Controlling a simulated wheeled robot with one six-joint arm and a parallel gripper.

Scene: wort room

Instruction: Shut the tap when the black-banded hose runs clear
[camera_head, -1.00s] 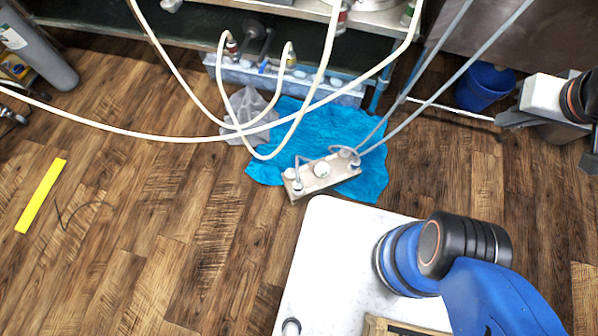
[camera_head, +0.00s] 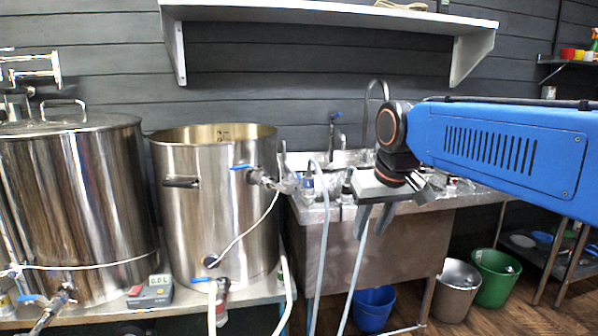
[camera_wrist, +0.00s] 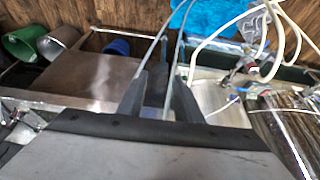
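Two grey hoses hang over the sink front in the head view. The left hose (camera_head: 322,245) has a blue-banded top end; the right hose (camera_head: 352,278) has a dark, seemingly black, top end (camera_head: 347,184). Whether liquid in either is clear cannot be told. Blue-handled taps show on the open kettle: an upper tap (camera_head: 255,175) and a lower tap (camera_head: 221,287). Another blue-handled tap (camera_head: 55,302) is on the left kettle. My gripper (camera_head: 376,226) points down in front of the sink, close to the right hose. Its fingers (camera_wrist: 159,108) are apart in the wrist view.
The open kettle (camera_head: 215,225) stands left of the steel sink (camera_head: 405,250). A small meter (camera_head: 150,292) sits on the bench. A blue bucket (camera_head: 373,310), a grey bin (camera_head: 457,290) and a green bin (camera_head: 497,278) stand on the floor. A shelf (camera_head: 330,12) hangs above.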

